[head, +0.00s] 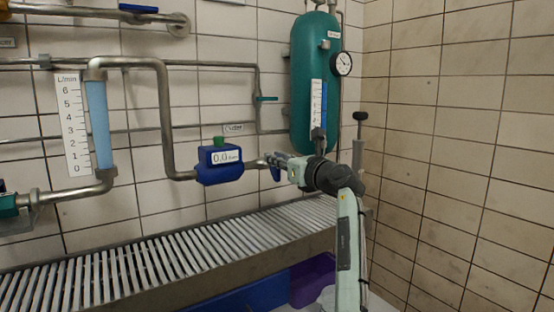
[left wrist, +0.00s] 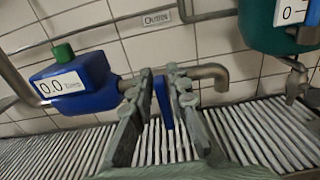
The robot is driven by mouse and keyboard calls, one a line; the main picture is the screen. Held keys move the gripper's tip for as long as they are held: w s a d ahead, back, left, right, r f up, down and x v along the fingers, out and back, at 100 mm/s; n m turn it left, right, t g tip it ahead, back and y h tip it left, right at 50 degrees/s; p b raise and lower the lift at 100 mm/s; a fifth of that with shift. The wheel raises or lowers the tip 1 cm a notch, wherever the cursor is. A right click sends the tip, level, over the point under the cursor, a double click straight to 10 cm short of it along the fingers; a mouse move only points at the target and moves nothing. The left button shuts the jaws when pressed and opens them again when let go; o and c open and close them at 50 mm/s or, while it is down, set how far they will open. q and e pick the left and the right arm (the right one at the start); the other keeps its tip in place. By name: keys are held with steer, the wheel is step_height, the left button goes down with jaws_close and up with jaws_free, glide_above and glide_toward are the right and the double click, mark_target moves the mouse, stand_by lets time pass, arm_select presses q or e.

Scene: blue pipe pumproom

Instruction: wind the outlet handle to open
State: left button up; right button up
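The outlet handle is a blue lever on the grey outlet pipe, hanging down in the left wrist view (left wrist: 163,102) and partly visible in the head view (head: 276,174). An "Outlet" label (left wrist: 157,18) is on the wall above. My left gripper (left wrist: 160,78) has its fingers apart, one on each side of the lever. A narrow gap shows on the lever's left; contact on its right is unclear. In the head view my left gripper (head: 272,160) reaches the pipe from the right. My right gripper is not in view.
A blue meter (head: 220,164) reading 0.0 sits left of the handle. A green tank (head: 315,100) with a gauge (head: 341,64) hangs at right. A slatted grating (head: 150,256) runs below. A blue flow tube (head: 98,125) with an L/min scale stands at left.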

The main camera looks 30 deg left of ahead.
arm_select(q)
jaws_close()
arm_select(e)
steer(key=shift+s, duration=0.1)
